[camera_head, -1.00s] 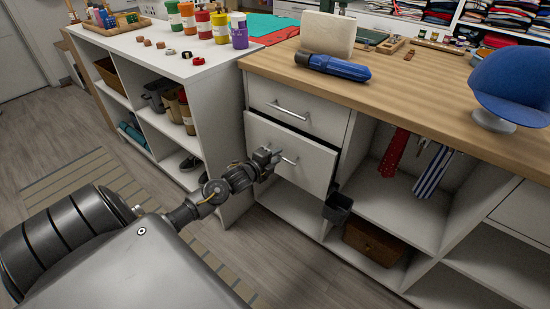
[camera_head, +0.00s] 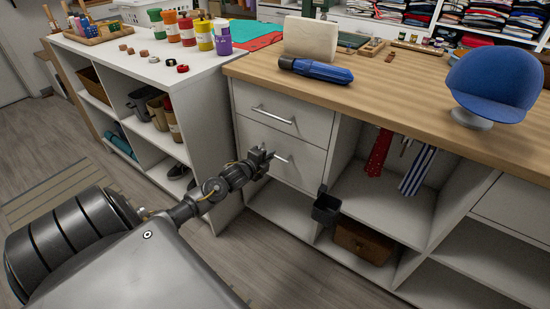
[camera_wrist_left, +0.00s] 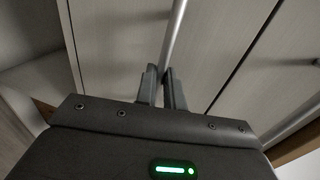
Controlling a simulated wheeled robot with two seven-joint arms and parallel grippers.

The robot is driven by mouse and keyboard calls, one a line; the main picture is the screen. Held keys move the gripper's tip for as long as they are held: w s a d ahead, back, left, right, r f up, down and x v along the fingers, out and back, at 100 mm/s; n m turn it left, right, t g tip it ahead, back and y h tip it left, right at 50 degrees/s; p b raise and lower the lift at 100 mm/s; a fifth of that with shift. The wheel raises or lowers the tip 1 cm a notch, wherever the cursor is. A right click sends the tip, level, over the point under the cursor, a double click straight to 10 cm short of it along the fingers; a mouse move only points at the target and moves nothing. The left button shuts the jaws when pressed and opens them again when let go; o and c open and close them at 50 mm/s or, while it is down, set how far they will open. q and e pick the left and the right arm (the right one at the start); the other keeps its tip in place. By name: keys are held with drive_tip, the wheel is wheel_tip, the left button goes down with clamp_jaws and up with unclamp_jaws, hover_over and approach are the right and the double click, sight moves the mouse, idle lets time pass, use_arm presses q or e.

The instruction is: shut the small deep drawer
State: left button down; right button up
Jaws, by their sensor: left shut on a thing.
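The small deep drawer (camera_head: 305,166) is the lower white drawer at the left end of the wood-topped counter. Its front now looks about flush with the drawer above it; I see no clear gap. My left gripper (camera_head: 264,157) is at its bar handle (camera_head: 281,158), shut on it. In the left wrist view, the handle (camera_wrist_left: 175,35) runs between the two fingertips (camera_wrist_left: 163,80), with the pale drawer front (camera_wrist_left: 220,40) behind. My right gripper is not in view.
A shallower drawer (camera_head: 285,110) sits above. A dark open holder (camera_head: 326,209) hangs on the divider to the right, above a brown box (camera_head: 363,243). A white cubby unit (camera_head: 205,150) stands close on the left. A blue flashlight (camera_head: 315,71) lies on the counter.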

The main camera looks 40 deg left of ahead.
use_arm(q)
drive_tip(key=shift+w+r, duration=0.1)
drive_tip(key=shift+r, duration=0.1)
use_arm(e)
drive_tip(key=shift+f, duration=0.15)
use_arm(q)
drive_tip(key=c, duration=1.5)
unclamp_jaws()
drive_tip(key=shift+w+f, duration=0.15)
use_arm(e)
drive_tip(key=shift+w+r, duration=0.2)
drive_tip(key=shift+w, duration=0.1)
